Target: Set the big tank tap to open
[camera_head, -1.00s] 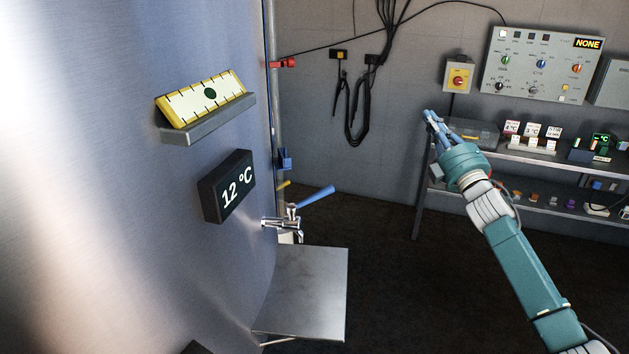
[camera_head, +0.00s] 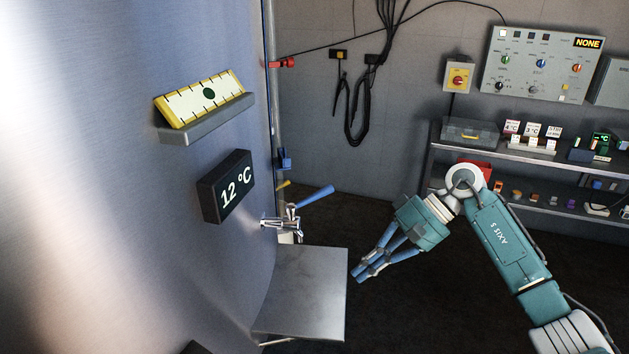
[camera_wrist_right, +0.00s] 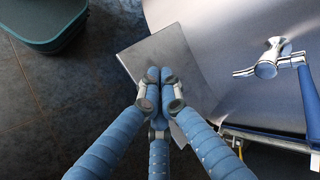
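The metal tap (camera_head: 284,221) sticks out from the side of the big steel tank (camera_head: 120,230). Its blue lever handle (camera_head: 316,197) points right and slightly up in the head view. In the right wrist view, the tap (camera_wrist_right: 268,66) is at the upper right and the blue handle (camera_wrist_right: 308,95) runs along the right edge. My right gripper (camera_head: 362,274) is to the right of and below the tap, apart from it. In the right wrist view, its blue fingertips (camera_wrist_right: 160,76) meet with nothing between them. My left gripper is not in view.
A flat metal shelf (camera_head: 305,295) lies below the tap, just left of my right fingers. A 12 °C display (camera_head: 228,185) and a yellow level gauge (camera_head: 205,98) are on the tank. A rack (camera_head: 520,155) with several items stands behind my right arm.

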